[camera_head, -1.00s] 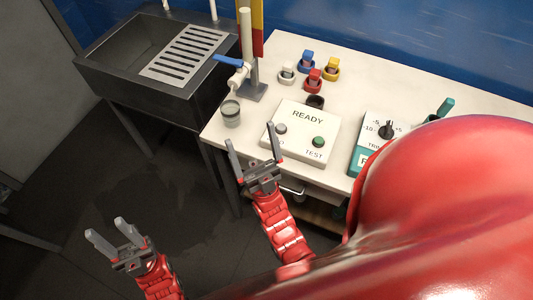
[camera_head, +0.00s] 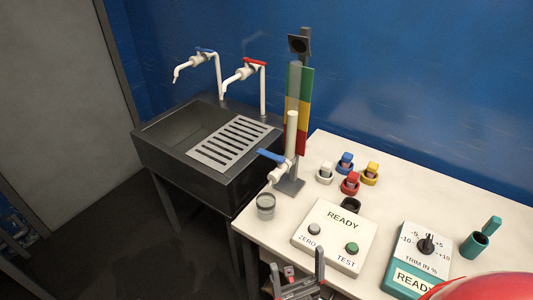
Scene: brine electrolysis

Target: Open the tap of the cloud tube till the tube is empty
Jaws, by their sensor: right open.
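The cloud tube (camera_head: 291,135) stands upright on a grey base (camera_head: 290,187) at the left end of the white table. Its lower part is whitish and its upper part grey. Its tap has a blue handle (camera_head: 271,156) sticking out to the left and a white spout (camera_head: 277,175). A small clear beaker (camera_head: 265,205) with a grey rim stands just below the spout. My right gripper (camera_head: 297,266) is open and empty at the bottom edge of the picture, near the table's front edge, apart from the tap and beaker. My left gripper is out of view.
A READY box (camera_head: 338,222) with two buttons sits close to my right gripper. Several coloured capped pots (camera_head: 350,183) stand behind it. A trim dial box (camera_head: 420,265) and a teal holder (camera_head: 475,244) are at right. A dark sink (camera_head: 181,181) with two taps is left.

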